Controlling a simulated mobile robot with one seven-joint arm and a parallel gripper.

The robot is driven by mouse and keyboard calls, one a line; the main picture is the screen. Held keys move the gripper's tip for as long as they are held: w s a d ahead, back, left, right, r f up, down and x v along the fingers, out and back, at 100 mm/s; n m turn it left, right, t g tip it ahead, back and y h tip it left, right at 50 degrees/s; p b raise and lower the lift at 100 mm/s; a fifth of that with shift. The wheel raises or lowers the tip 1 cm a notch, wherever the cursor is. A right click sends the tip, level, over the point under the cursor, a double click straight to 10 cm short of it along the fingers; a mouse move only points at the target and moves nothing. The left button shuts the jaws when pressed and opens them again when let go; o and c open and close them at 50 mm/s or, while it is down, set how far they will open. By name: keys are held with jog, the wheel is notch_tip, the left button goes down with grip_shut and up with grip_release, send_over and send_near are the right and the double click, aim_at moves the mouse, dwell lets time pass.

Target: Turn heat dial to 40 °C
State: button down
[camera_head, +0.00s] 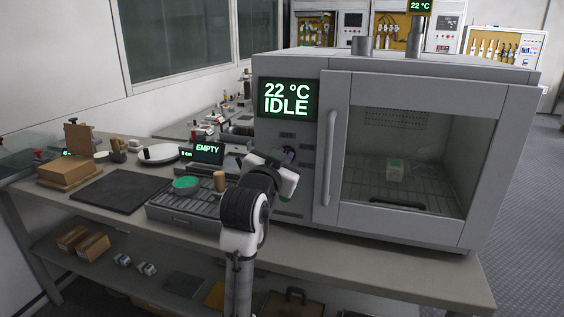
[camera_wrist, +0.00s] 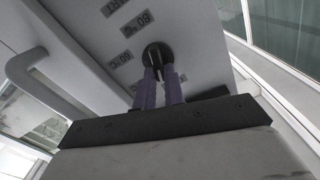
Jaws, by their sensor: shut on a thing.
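The heat dial (camera_wrist: 157,54) is a round black knob on the oven's grey front panel. In the wrist view my gripper (camera_wrist: 160,74) has its two purple fingers at the dial, shut on it. Printed labels, among them 60 °C (camera_wrist: 120,57) and 80 °C (camera_wrist: 137,23), lie beside the dial on the panel. The oven display (camera_head: 287,98) reads 22 °C IDLE. The dial's pointer setting cannot be told.
The oven (camera_head: 420,85) stands on the bench with its glass door shut and a small item on the rack inside. Its vertical door handle (camera_head: 330,150) is close right of my gripper. A grey tray (camera_head: 180,215) with a green dish (camera_head: 187,184) sits left of my arm.

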jog(key=m+b, duration=0.1)
jog(key=m, duration=0.1)
jog(key=m+b, duration=0.1)
jog(key=m, duration=0.2)
jog(key=m+b, duration=0.1)
jog(key=m, duration=0.1)
jog(key=shift+s+d+f+m+b, duration=0.1)
jog(key=shift+d+f+m+b, duration=0.2)
jog(key=shift+m+b, duration=0.1)
jog(key=shift+m, duration=0.3)
jog(key=c, duration=1.5)
grip_release()
jog(key=b+v, duration=0.2)
jog(key=v, duration=1.2)
jog(key=shift+r, duration=0.1)
